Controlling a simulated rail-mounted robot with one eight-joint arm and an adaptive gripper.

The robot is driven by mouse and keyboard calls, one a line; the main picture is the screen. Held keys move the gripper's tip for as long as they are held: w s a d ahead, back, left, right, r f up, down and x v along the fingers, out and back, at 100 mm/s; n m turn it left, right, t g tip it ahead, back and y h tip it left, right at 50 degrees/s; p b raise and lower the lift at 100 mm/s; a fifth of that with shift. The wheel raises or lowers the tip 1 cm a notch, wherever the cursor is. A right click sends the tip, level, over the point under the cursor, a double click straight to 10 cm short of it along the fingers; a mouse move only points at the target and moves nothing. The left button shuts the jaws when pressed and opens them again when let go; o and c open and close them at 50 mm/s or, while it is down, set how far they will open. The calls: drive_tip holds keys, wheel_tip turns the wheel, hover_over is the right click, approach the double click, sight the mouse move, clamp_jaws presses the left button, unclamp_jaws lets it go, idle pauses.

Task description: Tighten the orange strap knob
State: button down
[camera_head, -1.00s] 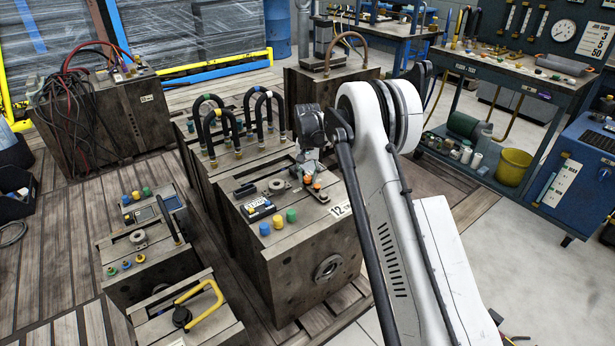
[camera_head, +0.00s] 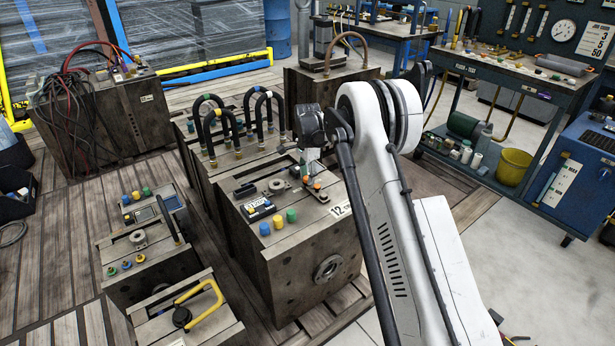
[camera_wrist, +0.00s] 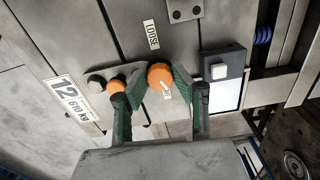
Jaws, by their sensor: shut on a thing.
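My gripper (camera_wrist: 160,88) is shut on a round orange knob (camera_wrist: 160,76) in the wrist view, with a green-padded finger on each side of it. A white label reading LOOSE (camera_wrist: 151,34) lies beyond the knob, and a second small label shows partly between the fingers. In the head view my gripper (camera_head: 311,157) points down at the right rear of the top of the mould block marked 12 (camera_head: 262,222). My wrist and arm partly hide that area, and the grip itself is too small to judge there.
A dark block with a white button (camera_wrist: 218,70) is close on the right. Looped black hoses (camera_head: 217,128) stand behind the block.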

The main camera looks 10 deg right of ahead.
drive_tip(key=m, duration=0.3)
drive_tip(key=shift+m, duration=0.3)
idle(0.3)
drive_tip(key=c, duration=1.4)
unclamp_jaws()
drive_tip(key=shift+r, duration=0.15)
wheel_tip(320, 180, up, 12)
drive_tip(key=shift+f, duration=0.1)
